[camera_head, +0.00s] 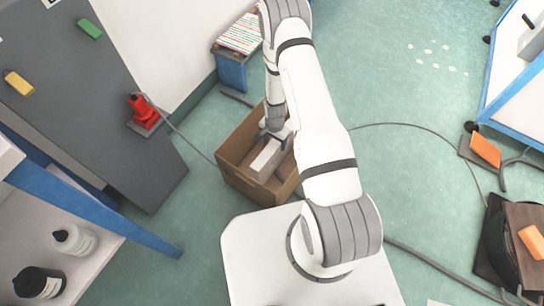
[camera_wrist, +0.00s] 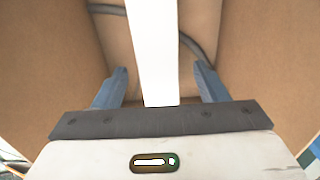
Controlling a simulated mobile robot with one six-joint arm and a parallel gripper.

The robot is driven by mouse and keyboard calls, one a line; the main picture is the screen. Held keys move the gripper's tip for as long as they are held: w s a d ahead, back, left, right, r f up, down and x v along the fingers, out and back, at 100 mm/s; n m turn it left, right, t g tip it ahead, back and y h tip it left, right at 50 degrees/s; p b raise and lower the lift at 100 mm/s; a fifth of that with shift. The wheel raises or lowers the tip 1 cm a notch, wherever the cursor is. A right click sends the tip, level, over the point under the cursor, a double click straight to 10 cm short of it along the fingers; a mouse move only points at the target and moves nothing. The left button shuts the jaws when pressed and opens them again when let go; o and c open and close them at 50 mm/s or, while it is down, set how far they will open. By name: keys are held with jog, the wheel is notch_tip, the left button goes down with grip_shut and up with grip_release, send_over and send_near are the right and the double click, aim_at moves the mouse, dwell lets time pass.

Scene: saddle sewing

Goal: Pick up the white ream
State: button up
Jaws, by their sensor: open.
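The white ream (camera_head: 266,159) stands in a brown cardboard box on the floor, seen as a narrow white block. In the wrist view the white ream (camera_wrist: 163,50) runs up the middle of the picture, between the two blue-grey fingers. My gripper (camera_wrist: 160,86) is open, with a finger on each side of the ream and a visible gap on both sides. In the head view my gripper (camera_head: 276,138) reaches down into the box at the ream's upper end, partly hidden by my arm.
The box (camera_head: 236,178) has high walls close around my gripper. A grey cable passes behind the ream in the wrist view. A blue stool (camera_head: 232,72) with a striped top stands behind the box.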

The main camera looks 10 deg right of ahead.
aim_at(275, 143)
notch_tip(275, 143, down, 4)
jog(key=shift+d+r+b, duration=0.1)
jog(key=shift+r+b, duration=0.05)
jog(key=shift+b, duration=0.5)
jog(key=shift+c, duration=0.5)
grip_shut()
jog(key=shift+r, duration=0.15)
